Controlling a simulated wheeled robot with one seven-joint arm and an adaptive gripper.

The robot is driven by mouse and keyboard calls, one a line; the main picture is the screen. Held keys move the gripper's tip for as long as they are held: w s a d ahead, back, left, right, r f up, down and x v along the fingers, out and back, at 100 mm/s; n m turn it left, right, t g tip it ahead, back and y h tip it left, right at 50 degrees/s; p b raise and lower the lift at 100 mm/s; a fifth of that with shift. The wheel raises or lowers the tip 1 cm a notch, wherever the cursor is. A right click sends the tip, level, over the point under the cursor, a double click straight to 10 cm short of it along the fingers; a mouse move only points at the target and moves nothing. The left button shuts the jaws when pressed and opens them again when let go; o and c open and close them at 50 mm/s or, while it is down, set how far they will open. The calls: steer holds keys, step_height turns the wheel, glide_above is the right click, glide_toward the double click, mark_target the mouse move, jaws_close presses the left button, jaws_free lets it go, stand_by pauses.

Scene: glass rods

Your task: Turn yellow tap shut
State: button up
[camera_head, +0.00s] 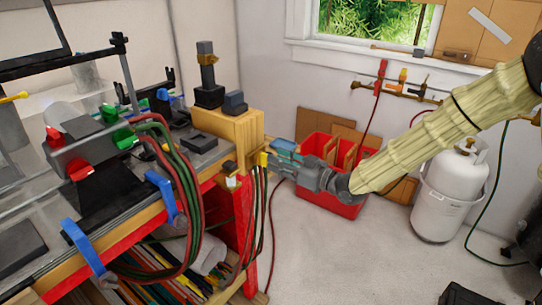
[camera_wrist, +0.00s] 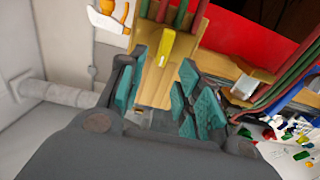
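A yellow tap handle (camera_wrist: 167,48) shows in the wrist view, just beyond and between my fingertips, in front of a wooden block. In the head view a small yellow piece (camera_head: 263,158) shows at the bench's right end, beside my fingers. My gripper (camera_head: 277,160) is at that bench end, reaching in from the right. In the wrist view my gripper (camera_wrist: 160,88) has its teal-padded fingers spread apart with nothing between the pads. I cannot tell whether the fingers touch the handle. The tap's body is mostly hidden.
Red and green hoses (camera_head: 262,215) hang beside the bench end. A red crate (camera_head: 335,203) stands on the floor behind my gripper. A white gas cylinder (camera_head: 450,195) stands at right. A wall pipe (camera_head: 425,97) carries more taps.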

mark_target(263, 159)
steer(key=shift+x, duration=1.85)
jaws_close()
